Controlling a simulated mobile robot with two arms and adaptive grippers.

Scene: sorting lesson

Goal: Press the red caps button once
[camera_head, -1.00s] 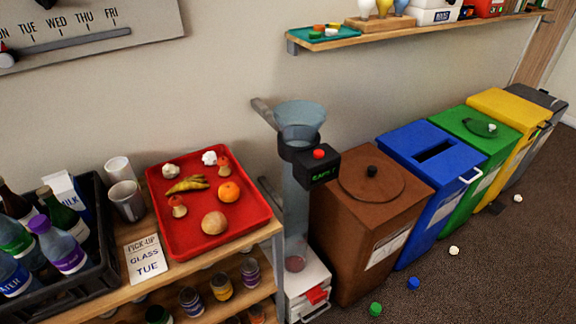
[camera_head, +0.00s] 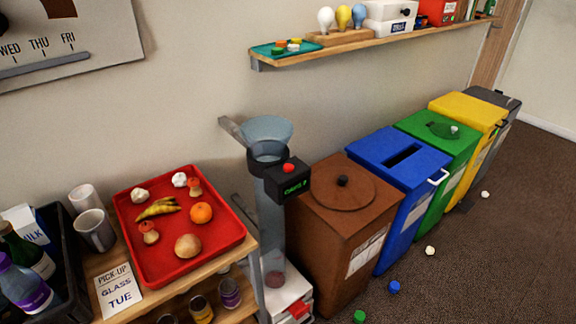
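The red button (camera_head: 289,168) sits on top of a small black box with a green lit display (camera_head: 295,187). The display text is too small to read surely. The box is fixed to the side of a clear upright tube (camera_head: 271,222) with a funnel top (camera_head: 267,130). Inside the tube, near its bottom, is a reddish round thing (camera_head: 274,279). Neither of my grippers is in view.
A red tray (camera_head: 228,229) with food items stands on a wooden shelf unit left of the tube. Brown (camera_head: 330,226), blue (camera_head: 424,161), green, yellow and grey bins line the wall to the right. Small caps (camera_head: 393,287) lie on the carpet. A wall shelf (camera_head: 375,40) hangs above.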

